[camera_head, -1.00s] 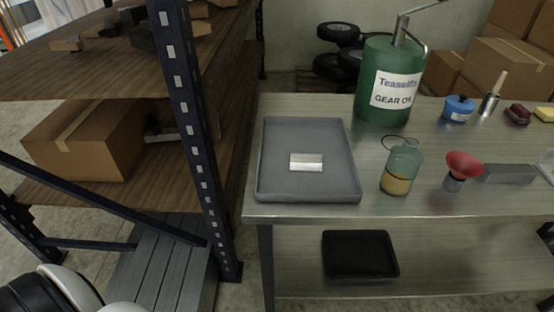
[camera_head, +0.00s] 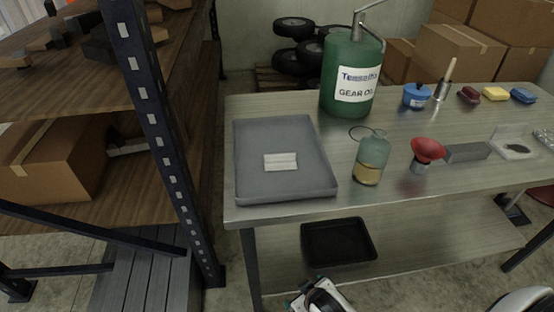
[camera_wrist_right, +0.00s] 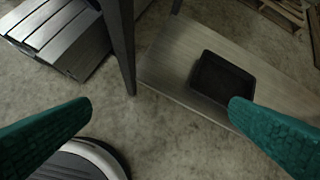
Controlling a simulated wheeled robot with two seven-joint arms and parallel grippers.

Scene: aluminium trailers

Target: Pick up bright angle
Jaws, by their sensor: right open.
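The bright angle (camera_head: 281,161) is a short, shiny silvery piece. It lies in the grey tray (camera_head: 328,187) at the left end of the metal table in the head view. My right gripper (camera_wrist_right: 160,120) shows in the wrist view as two green-padded fingers, wide apart with nothing between them. It is below the table top's level, pointing at the floor and lower shelf. At the bottom of the head view a white and dark part of my arm (camera_head: 322,297) shows, well short of the angle. My left gripper is not seen.
A glass jar (camera_head: 371,160), a red funnel (camera_head: 427,150) and a green gear oil drum (camera_head: 349,75) stand right of and behind the tray. A shelving post (camera_head: 160,130) rises on the left. A black bin (camera_head: 338,241) sits on the lower shelf; it also shows in the wrist view (camera_wrist_right: 221,79).

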